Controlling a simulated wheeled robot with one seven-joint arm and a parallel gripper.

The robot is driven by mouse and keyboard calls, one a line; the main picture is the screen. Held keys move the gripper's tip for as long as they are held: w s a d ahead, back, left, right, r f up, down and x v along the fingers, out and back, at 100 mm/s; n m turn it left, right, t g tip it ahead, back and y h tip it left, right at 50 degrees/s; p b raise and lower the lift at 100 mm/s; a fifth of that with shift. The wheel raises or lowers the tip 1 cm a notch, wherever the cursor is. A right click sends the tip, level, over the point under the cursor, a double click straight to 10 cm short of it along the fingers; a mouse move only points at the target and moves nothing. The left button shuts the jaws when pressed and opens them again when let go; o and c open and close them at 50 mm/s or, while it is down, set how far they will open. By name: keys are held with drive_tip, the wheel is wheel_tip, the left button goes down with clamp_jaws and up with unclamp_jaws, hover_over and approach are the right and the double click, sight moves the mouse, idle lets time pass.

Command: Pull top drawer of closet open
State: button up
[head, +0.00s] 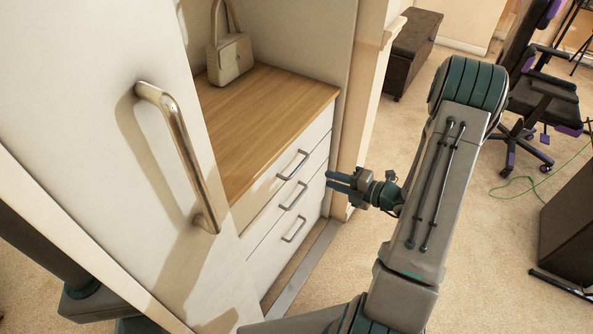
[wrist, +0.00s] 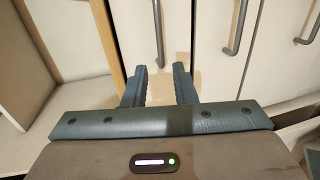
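The closet's drawer unit has three pale drawers stacked under a wooden top, all shut. The top drawer (head: 262,208) has a grey bar handle (head: 292,165). My gripper (head: 328,181) is to the right of the drawer fronts in the head view, pointing at them with a gap to the handles. In the wrist view the picture is turned, so the handles run upright. The top handle (wrist: 158,35) lies beyond and between my two blue fingers, which are spread apart with nothing between them. My gripper also shows in the wrist view (wrist: 160,70).
The middle handle (head: 294,196) and bottom handle (head: 294,230) are below. An open white closet door (head: 90,130) with a large handle (head: 180,150) stands at left. A handbag (head: 230,58) sits on the wooden top (head: 275,110). An office chair (head: 540,100) stands at right. Carpet is clear between.

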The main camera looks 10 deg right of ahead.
sight(297, 168)
drive_tip(key=x, duration=1.3)
drive_tip(key=shift+r+b, duration=0.1)
drive_tip(key=shift+b, duration=0.25)
drive_tip(key=shift+s, duration=0.1)
drive_tip(key=shift+c, duration=0.4)
clamp_jaws()
